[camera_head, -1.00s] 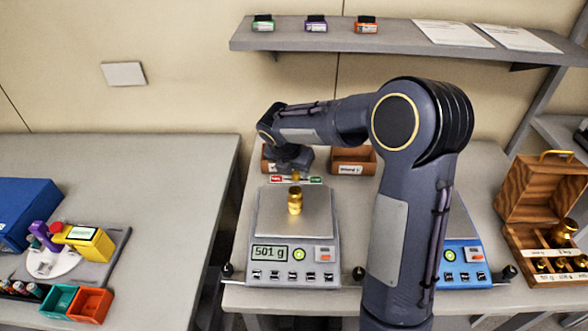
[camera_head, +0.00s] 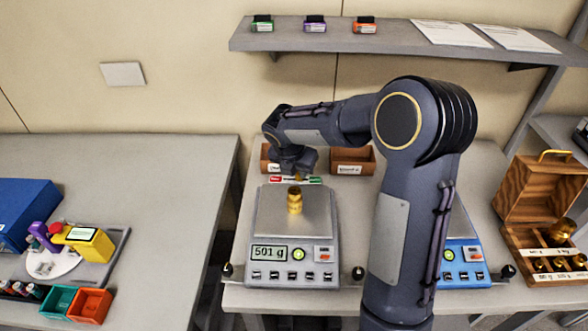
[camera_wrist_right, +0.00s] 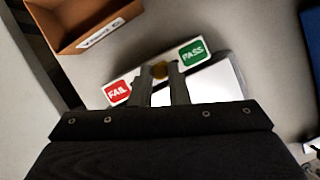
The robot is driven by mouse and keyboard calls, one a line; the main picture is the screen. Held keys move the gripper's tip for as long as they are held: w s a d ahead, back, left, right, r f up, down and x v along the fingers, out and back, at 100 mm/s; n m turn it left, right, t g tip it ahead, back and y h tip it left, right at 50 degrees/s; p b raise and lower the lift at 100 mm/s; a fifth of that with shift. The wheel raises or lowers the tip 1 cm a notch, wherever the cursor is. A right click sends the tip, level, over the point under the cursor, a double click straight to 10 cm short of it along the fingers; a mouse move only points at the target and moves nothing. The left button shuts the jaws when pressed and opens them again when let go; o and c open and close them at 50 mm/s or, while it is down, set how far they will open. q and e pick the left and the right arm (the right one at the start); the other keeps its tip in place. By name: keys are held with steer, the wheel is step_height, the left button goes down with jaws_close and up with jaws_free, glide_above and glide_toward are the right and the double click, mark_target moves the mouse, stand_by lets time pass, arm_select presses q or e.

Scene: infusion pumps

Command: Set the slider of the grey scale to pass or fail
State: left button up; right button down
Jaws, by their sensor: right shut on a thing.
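The grey scale (camera_head: 264,225) stands on the bench, its display reading 501 g, with a brass weight (camera_head: 295,201) upright on its pan. Behind the pan is the slider strip, with a red FAIL label (camera_wrist_right: 117,93) at one end and a green PASS label (camera_wrist_right: 193,54) at the other. The brass slider knob (camera_wrist_right: 159,70) sits about midway between the labels. My right gripper (camera_wrist_right: 161,80) is shut on the knob; in the head view the gripper (camera_head: 298,175) reaches down behind the weight. Its fingers hide part of the knob and strip. My left gripper is not in view.
A blue scale (camera_head: 462,262) is partly hidden behind my right arm. Two brown bins (camera_head: 353,160) stand behind the scales. A wooden weight case (camera_head: 540,190) is at the right. A shelf (camera_head: 400,38) hangs above. A left table (camera_head: 150,170) holds a blue box and coloured trays.

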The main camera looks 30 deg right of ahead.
steer(key=shift+s+d, duration=0.35)
steer(key=shift+d, duration=0.3)
steer(key=shift+s+d, duration=0.35)
steer(key=shift+d, duration=0.25)
steer(key=c, duration=1.4)
jaws_free()
steer(key=shift+o, duration=0.2)
steer(key=shift+r, duration=0.15)
steer(key=v, duration=0.7)
steer(key=shift+r, duration=0.3)
